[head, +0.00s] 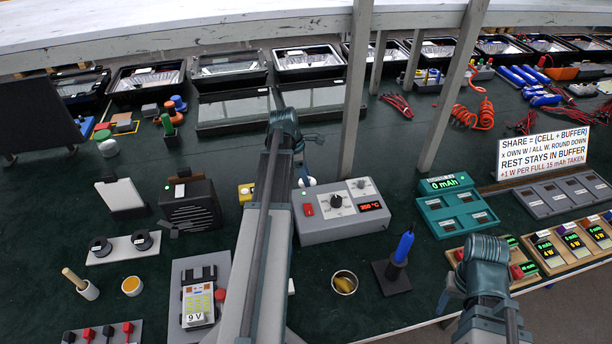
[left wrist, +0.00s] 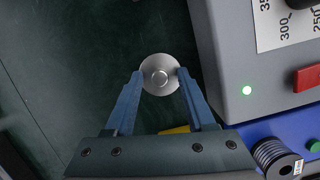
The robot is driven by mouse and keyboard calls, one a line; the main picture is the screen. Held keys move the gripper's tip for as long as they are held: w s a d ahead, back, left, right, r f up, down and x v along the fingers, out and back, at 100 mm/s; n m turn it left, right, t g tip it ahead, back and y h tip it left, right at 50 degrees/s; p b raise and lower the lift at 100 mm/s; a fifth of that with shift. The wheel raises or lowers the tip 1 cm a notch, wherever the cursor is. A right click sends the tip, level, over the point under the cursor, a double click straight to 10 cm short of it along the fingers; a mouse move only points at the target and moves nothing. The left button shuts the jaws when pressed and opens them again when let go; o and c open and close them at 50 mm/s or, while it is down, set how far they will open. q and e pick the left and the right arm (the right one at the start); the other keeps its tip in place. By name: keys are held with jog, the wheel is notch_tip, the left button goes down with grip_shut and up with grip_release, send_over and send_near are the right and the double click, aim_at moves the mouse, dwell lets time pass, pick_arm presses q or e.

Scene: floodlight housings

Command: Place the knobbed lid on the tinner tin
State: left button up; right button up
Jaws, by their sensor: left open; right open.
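The knobbed lid (left wrist: 160,75) is a round silver disc with a small knob in its middle. In the head view it is a pale spot (head: 309,182) just behind the soldering station, partly hidden by my left arm. My left gripper (left wrist: 159,82) is open, its blue fingers on both sides of the lid; I cannot tell whether they touch it. In the head view it (head: 303,172) points down there. The tinner tin seems to be the small round tin with orange contents (head: 131,286) at the lower left. My right gripper (head: 452,291) is open and empty at the lower right.
A cup with yellowish filling (head: 344,282) and a blue-handled iron in a stand (head: 401,250) are in front. Posts (head: 356,90) rise behind.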

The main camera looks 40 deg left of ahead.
pick_arm(q)
jog(key=p+v, duration=1.1)
jog(key=v, duration=0.1)
jog(key=shift+r+p, duration=0.15)
jog(key=shift+p, duration=0.25)
pick_arm(e)
notch_tip(320, 180, up, 12)
jog(key=shift+f, duration=0.15)
